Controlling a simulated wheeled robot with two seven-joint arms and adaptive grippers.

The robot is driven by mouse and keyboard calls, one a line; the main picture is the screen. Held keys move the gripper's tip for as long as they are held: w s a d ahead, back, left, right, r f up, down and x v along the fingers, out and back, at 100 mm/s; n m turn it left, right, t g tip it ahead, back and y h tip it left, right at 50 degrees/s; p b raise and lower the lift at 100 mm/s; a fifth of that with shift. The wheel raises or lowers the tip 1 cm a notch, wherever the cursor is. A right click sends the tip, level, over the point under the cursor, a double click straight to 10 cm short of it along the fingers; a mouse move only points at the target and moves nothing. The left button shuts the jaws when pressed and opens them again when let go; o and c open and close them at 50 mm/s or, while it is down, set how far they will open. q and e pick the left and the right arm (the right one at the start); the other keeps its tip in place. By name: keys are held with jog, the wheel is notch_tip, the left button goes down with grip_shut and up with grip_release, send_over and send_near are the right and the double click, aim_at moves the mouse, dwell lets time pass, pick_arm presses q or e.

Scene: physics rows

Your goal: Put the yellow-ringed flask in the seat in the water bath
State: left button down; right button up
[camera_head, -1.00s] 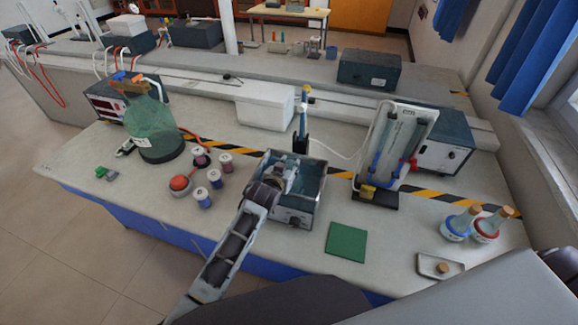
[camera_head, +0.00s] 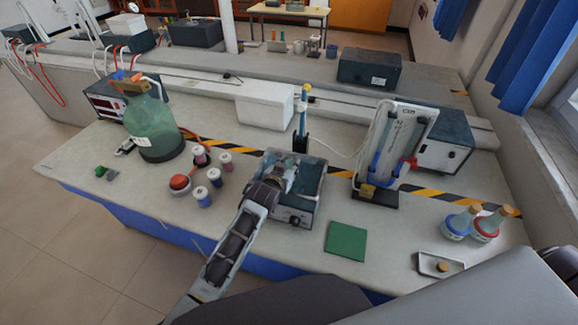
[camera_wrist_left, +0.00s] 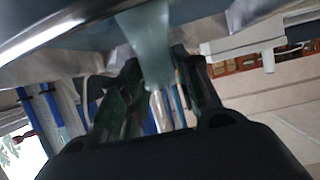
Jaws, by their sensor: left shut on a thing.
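The water bath (camera_head: 296,216) is a grey open-topped box near the middle of the bench. My left gripper (camera_head: 279,178) reaches into its open top from the front left. It is shut on a pale, translucent glass piece (camera_wrist_left: 148,45), which shows between the fingers in the left wrist view. This looks like the neck of the flask, but its yellow ring is hidden. The seat is hidden by the gripper and glass, so I cannot tell whether the flask is seated. My right gripper is out of view.
Blue-ringed (camera_head: 458,224) and red-ringed (camera_head: 487,228) flasks stand at the right. A green mat (camera_head: 346,241) lies right of the bath. A stand with glass tubing (camera_head: 397,150) is behind it. Several small jars (camera_head: 202,197) and a large green bottle (camera_head: 153,128) are to the left.

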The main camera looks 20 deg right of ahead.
pick_arm(q)
jog(key=c, duration=1)
grip_release()
jog(key=shift+o, duration=0.3)
jog(key=shift+f, duration=0.15)
jog(key=shift+s+a, duration=0.1)
jog(key=shift+s, duration=0.05)
jog(key=shift+v, duration=5.9)
